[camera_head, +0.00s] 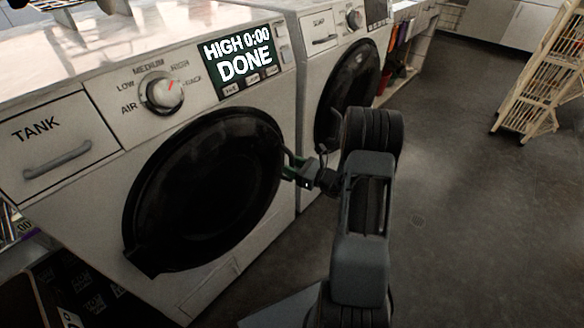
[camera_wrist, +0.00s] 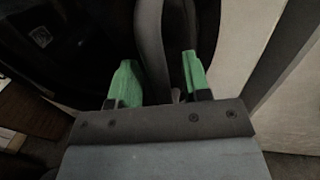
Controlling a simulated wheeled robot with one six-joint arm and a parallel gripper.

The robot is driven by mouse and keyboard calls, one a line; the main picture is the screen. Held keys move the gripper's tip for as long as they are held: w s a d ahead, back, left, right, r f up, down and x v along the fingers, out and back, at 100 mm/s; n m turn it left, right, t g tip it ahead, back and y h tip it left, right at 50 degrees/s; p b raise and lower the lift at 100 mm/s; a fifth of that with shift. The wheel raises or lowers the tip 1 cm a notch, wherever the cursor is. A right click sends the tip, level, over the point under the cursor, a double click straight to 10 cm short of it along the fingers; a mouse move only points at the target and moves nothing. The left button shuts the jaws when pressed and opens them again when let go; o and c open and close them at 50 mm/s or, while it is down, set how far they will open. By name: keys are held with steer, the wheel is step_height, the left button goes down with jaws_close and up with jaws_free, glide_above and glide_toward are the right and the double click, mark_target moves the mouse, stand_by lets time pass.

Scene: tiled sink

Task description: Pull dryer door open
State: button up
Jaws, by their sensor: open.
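The dryer (camera_head: 100,225) is a white front-loader with a round black door (camera_head: 205,185) at left centre in the head view. The door looks shut, flush with the front. Its display reads "HIGH 0:00 DONE". My gripper (camera_head: 287,165) is at the door's right edge. In the wrist view my gripper (camera_wrist: 160,80) has its two green fingertips apart, with the dark curved door rim (camera_wrist: 150,45) passing between them. The fingers are around the rim, and a gap shows beside it. Whether either finger touches the rim I cannot tell.
A second machine (camera_head: 312,110) with a black round door stands just right of the dryer. A wooden rack (camera_head: 545,80) stands at the far right. The grey floor (camera_head: 470,220) right of my arm is clear. Dark boxes (camera_head: 75,285) sit at lower left.

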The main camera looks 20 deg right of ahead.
steer(key=shift+w+a, duration=0.1)
steer(key=shift+w, duration=0.1)
steer(key=shift+c, duration=0.2)
jaws_close()
stand_by(0.4)
